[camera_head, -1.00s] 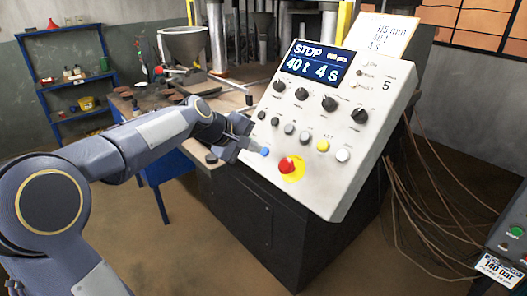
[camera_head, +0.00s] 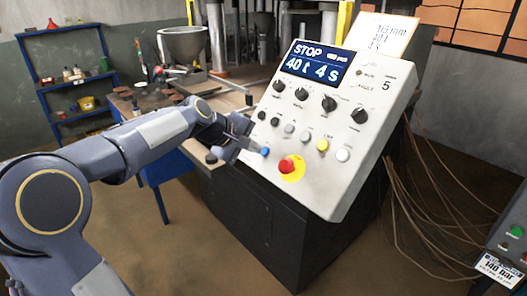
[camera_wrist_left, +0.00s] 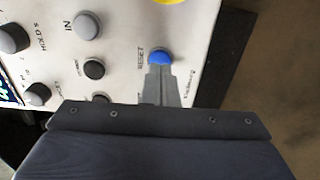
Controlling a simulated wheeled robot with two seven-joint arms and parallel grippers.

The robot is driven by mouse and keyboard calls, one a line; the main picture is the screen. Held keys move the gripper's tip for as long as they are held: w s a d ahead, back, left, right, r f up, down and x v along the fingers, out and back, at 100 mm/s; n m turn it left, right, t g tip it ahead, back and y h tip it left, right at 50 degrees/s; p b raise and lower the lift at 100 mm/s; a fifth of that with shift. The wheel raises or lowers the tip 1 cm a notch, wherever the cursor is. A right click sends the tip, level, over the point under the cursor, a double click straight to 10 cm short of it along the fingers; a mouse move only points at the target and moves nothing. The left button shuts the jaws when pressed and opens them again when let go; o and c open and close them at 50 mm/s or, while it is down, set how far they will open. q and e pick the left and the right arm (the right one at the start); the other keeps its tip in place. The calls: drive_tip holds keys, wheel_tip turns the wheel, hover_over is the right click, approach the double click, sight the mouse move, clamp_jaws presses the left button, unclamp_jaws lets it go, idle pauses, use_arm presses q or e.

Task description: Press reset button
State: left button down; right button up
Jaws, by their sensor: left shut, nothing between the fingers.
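The blue reset button (camera_head: 265,152) sits low on the left side of the sloped white control panel (camera_head: 318,180). In the left wrist view the blue button (camera_wrist_left: 161,56) has the label RESET beside it. My left gripper (camera_head: 258,150) is shut and empty. Its fingertips (camera_wrist_left: 160,70) reach the button's near edge in the wrist view and overlap it slightly; I cannot tell whether they touch it. My right gripper is not in view.
A red emergency-stop knob (camera_head: 287,166) on a yellow disc is right of the blue button. Other buttons and black knobs (camera_head: 329,104) fill the panel below a display (camera_head: 315,63) reading STOP. Cables (camera_head: 413,190) hang at the right.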

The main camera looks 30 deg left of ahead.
use_arm(q)
drive_tip(key=shift+x, duration=0.95)
idle(0.6)
drive_tip(key=p+v, duration=0.2)
drive_tip(key=v, duration=0.6)
idle(0.6)
idle(0.3)
drive_tip(key=s+d+f+m+g, duration=0.1)
drive_tip(key=s+d+f+m, duration=0.3)
drive_tip(key=s, duration=0.5)
drive_tip(key=s+d+f+m+g, duration=0.1)
drive_tip(key=s+d+f+m, duration=0.3)
drive_tip(key=s, duration=0.5)
drive_tip(key=s+d+f+m+g, duration=0.1)
drive_tip(key=s+d+f+m, duration=0.3)
drive_tip(key=s+f, duration=0.2)
drive_tip(key=s, duration=0.2)
drive_tip(key=shift+s+d+g, duration=0.25)
drive_tip(key=shift+s+g, duration=0.05)
drive_tip(key=shift+s, duration=0.1)
idle(0.8)
